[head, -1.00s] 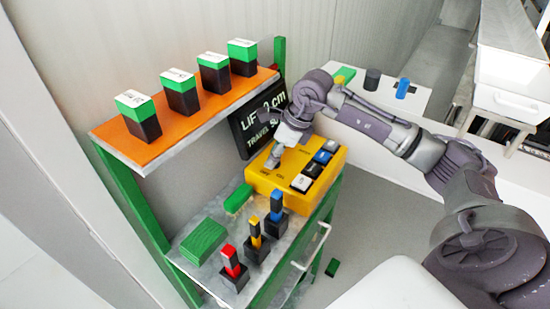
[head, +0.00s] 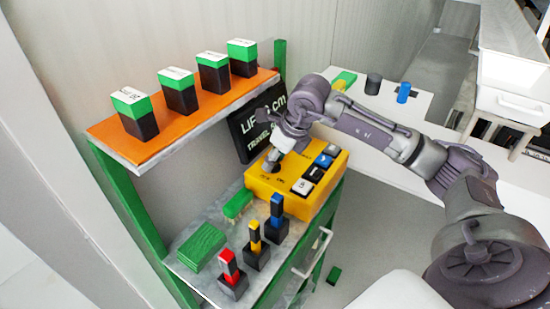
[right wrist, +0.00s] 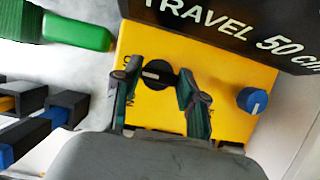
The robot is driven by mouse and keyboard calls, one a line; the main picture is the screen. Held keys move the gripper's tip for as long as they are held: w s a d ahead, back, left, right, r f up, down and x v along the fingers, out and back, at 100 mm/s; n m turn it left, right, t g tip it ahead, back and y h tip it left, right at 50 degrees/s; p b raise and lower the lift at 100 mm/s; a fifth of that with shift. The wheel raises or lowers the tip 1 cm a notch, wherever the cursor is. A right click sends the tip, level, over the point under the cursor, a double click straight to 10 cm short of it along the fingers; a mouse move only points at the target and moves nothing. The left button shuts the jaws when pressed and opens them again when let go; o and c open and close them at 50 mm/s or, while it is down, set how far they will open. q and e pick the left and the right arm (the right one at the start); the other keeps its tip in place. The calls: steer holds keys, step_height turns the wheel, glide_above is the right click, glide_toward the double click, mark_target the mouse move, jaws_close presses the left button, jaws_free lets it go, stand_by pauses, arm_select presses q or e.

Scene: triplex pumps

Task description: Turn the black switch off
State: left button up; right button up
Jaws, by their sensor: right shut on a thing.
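The black switch is a round knob (right wrist: 160,72) with a white mark, on top of the yellow box (head: 262,188). In the right wrist view the yellow box (right wrist: 220,72) fills the middle, with partly hidden lettering left of the knob. The white mark lies roughly level in that view. My right gripper (right wrist: 162,76) has a finger on each side of the knob and is shut on it. In the head view the right gripper (head: 270,160) reaches down onto the box and hides most of the knob. My left gripper is not in view.
Blue, black and white buttons (head: 312,175) sit on the box's right half. A black sign (head: 255,125) stands behind it. Red, yellow and blue levers (head: 254,238) stand in front, with green blocks (head: 202,244) to the left. An orange shelf (head: 165,138) holds several green-black blocks.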

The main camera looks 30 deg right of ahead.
steer(key=shift+r, duration=0.1)
steer(key=o, duration=0.9)
steer(key=shift+c, duration=0.2)
steer(key=v, duration=0.7)
steer(key=shift+s+r, duration=0.15)
steer(key=shift+r, duration=0.05)
steer(key=shift+s+f, duration=0.1)
